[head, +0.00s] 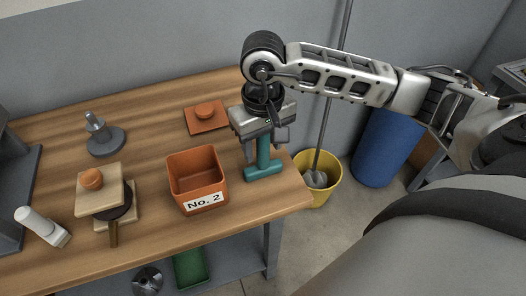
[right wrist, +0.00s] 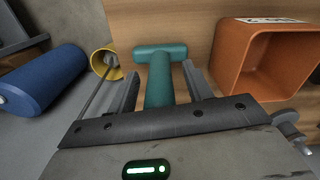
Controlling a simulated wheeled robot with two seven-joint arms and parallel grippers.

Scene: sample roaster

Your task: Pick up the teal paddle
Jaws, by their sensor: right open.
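The teal paddle (head: 263,160) stands near the right end of the wooden table, with its wide bar at the bottom. My right gripper (head: 265,138) is above it, pointing down, with its fingers on either side of the upper shaft. In the right wrist view the paddle (right wrist: 159,80) lies between the two open fingers of my right gripper (right wrist: 162,85), with gaps visible beside the shaft. The paddle's top is hidden behind the gripper. My left gripper is not in view.
An orange bin labelled No. 2 (head: 197,178) stands just left of the paddle. An orange lid (head: 206,117) lies behind it. A metal stand (head: 103,137) and wooden blocks (head: 99,190) are further left. A yellow bucket (head: 322,180) and blue barrel (head: 381,146) stand on the floor.

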